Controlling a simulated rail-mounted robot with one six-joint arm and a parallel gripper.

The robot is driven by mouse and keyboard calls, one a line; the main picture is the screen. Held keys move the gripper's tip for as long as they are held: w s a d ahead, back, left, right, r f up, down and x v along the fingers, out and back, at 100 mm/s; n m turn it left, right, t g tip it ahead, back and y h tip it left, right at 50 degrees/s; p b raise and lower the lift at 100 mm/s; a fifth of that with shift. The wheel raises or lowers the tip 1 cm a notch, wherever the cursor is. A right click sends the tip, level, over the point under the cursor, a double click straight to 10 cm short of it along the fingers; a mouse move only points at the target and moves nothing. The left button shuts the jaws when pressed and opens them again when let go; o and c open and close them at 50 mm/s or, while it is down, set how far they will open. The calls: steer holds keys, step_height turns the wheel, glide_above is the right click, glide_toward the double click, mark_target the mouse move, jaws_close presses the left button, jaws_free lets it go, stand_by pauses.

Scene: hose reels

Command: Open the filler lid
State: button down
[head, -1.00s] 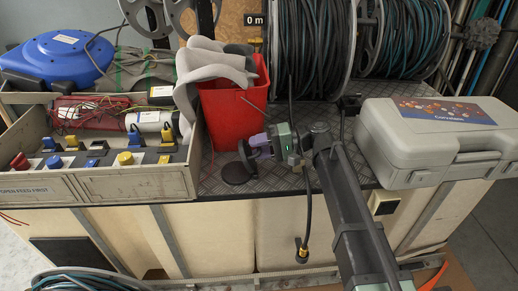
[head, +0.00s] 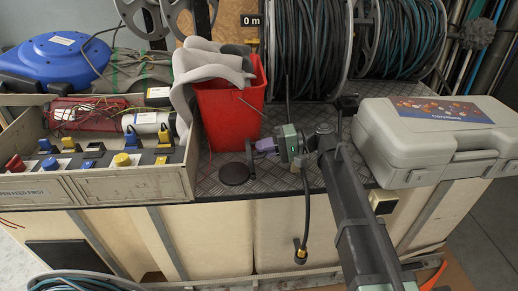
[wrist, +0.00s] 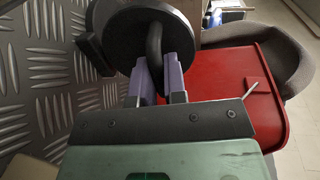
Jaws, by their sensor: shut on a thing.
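The filler lid (head: 249,157) is a thin black disc, seen nearly edge-on and standing steeply up in the head view. In the wrist view the lid (wrist: 125,38) shows its face, with a dark bar handle (wrist: 154,42) across it. My gripper (head: 256,149) is shut on this handle, its purple fingers either side of it in the wrist view (wrist: 160,78). A dark round filler opening (head: 235,174) lies in the tread-plate top just left of and below the lid. Where the lid joins the plate is unclear.
A red bucket (head: 228,115) with grey cloth stands close behind the lid. A tray of switches and parts (head: 135,185) is at left, a grey case (head: 405,160) at right. Hose reels (head: 312,50) stand behind. Some tread plate (head: 285,178) is bare in front.

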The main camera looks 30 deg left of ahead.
steer(key=c, duration=1.2)
jaws_free()
steer(key=p+v, duration=0.2)
steer(key=v, duration=0.8)
steer(key=shift+w+d, duration=0.2)
steer(key=shift+d, duration=0.1)
steer(key=shift+r, duration=0.1)
